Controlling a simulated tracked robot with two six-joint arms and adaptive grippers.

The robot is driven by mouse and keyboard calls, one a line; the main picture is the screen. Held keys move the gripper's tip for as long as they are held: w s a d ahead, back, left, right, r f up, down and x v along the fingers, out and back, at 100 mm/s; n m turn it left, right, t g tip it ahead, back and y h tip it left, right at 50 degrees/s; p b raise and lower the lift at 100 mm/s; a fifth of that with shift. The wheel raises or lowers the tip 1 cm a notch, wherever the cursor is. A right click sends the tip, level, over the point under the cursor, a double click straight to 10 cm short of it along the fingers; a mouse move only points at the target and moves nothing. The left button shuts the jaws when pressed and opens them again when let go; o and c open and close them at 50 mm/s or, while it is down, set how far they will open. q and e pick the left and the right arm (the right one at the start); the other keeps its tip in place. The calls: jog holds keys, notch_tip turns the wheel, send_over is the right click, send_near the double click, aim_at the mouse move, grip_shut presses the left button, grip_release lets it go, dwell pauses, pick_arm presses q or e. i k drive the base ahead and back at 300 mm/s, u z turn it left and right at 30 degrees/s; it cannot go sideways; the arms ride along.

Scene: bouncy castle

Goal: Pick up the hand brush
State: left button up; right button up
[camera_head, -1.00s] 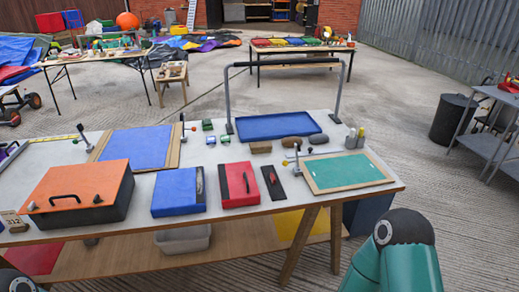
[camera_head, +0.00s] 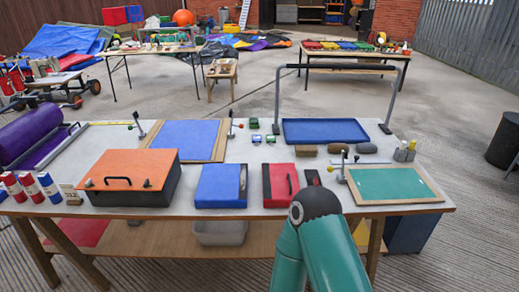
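I cannot tell for sure which thing is the hand brush. A small brown block (camera_head: 307,149), perhaps a brush, lies on the long table (camera_head: 262,160) just in front of the blue tray (camera_head: 325,131). A brown rounded piece (camera_head: 338,148) and a greyer oval piece (camera_head: 367,148) lie to its right. A flat black item (camera_head: 313,177) lies beside the red case (camera_head: 281,184), partly hidden by my teal arm. Neither gripper is in view; only a teal link of my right arm shows, at the bottom centre.
An orange-topped box (camera_head: 131,178), blue case (camera_head: 221,186) and green framed board (camera_head: 393,184) line the table's near side. A grey arched bar (camera_head: 335,66) rises over the tray. A purple roll (camera_head: 28,131) lies at left.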

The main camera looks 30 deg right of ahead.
aim_at(301, 150)
jog(key=z, duration=0.85)
jog(key=i, duration=0.1)
jog(key=u, duration=1.8)
jog(key=k, duration=1.55)
jog(key=z, duration=1.2)
jog(key=k, duration=0.15)
jog(key=z, duration=0.35)
jog(key=i, duration=1)
jog(key=u, duration=0.1)
